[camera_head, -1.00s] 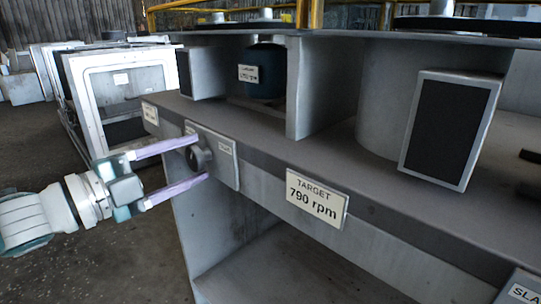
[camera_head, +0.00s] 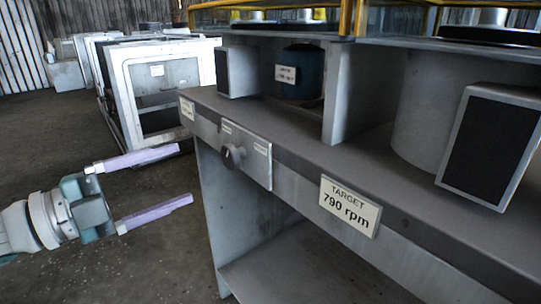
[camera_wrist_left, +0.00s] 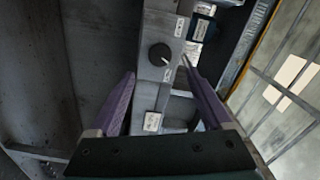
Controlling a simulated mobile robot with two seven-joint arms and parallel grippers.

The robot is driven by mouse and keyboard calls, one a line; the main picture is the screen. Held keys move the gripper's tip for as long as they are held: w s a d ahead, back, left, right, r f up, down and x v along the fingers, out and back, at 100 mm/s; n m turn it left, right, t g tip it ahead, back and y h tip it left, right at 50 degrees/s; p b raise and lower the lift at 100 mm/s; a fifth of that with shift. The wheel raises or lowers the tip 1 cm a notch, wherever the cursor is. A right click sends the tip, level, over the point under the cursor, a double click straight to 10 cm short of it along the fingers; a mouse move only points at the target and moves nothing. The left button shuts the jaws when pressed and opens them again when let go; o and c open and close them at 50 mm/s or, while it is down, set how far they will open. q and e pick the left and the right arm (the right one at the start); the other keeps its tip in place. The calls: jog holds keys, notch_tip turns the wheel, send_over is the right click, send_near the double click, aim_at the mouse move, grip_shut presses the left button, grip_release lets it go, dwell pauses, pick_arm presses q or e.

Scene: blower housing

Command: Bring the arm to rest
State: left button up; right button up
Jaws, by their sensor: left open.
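My left gripper (camera_head: 168,182) is open and empty, with two purple fingers pointing right. It is apart from the bench, to the left of the dark round knob (camera_head: 233,157). The knob sits on a grey plate (camera_head: 257,160) on the bench's front edge. In the left wrist view the knob (camera_wrist_left: 160,55) shows ahead, between and beyond the open fingers (camera_wrist_left: 158,88), with a pale pointer mark. My right gripper is not in view.
The grey bench (camera_head: 300,152) runs along the right. A sign reading "TARGET 790 rpm" (camera_head: 350,206) is on its front. A blue-green cylinder (camera_head: 301,72) and dark-faced boxes (camera_head: 491,146) stand on it. White frames (camera_head: 165,90) stand behind. The floor (camera_head: 120,255) around my gripper is clear.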

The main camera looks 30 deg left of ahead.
pick_arm(q)
jog(key=shift+s+a, duration=0.2)
jog(key=shift+s, duration=0.25)
